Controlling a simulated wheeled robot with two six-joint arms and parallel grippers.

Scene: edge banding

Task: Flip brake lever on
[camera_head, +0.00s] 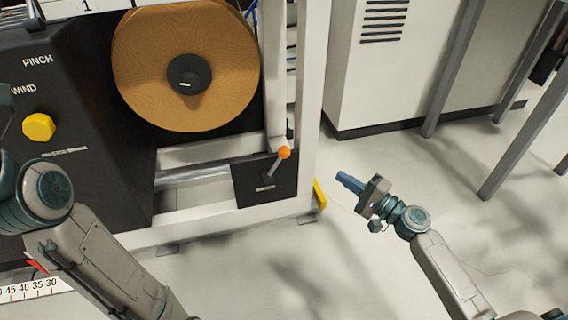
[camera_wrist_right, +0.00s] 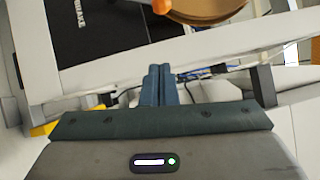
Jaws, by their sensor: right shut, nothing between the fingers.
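The brake lever (camera_head: 277,161) is a short grey rod with an orange ball knob (camera_head: 284,152), leaning up and to the right from a black plate (camera_head: 262,188) low on the machine frame. In the right wrist view the orange knob (camera_wrist_right: 161,6) shows at the top edge, beyond the fingertips. My right gripper (camera_head: 343,178) is shut and empty, to the right of the lever and apart from it. Its two blue fingers (camera_wrist_right: 157,84) lie together in the wrist view. My left arm comes in at the left; its gripper is out of view.
A brown roll (camera_head: 186,65) hangs above the lever. A white frame post (camera_head: 312,90) stands between the lever and my right gripper. A yellow part (camera_head: 319,194) sits low on the post. A white cabinet (camera_head: 390,75) stands behind. The floor (camera_head: 330,270) in front is clear.

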